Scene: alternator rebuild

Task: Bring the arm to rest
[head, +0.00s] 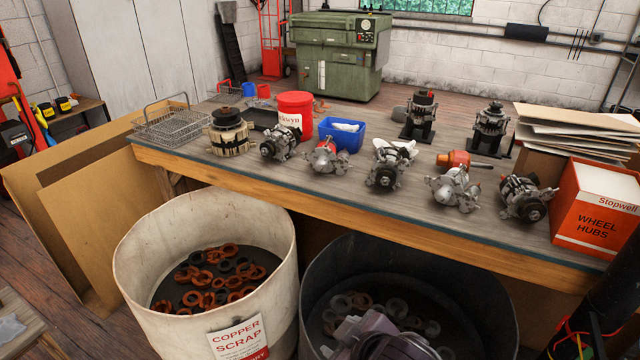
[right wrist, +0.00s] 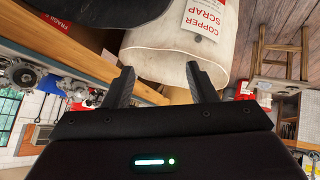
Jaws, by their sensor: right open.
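My right gripper (right wrist: 160,72) shows in the right wrist view with its two dark fingers spread apart and nothing between them. Beyond the fingertips is the pale copper scrap bin (right wrist: 165,45), which appears upside down there. I cannot make out the right gripper clearly in the head view. My left gripper is in neither view.
The workbench (head: 240,175) holds several alternators, a red bucket (head: 295,108), a blue bin (head: 343,136), a wire basket (head: 172,125) and a wheel hubs box (head: 597,210). In front stand the copper scrap bin (head: 150,270) and a dark bin (head: 470,290) with metal parts.

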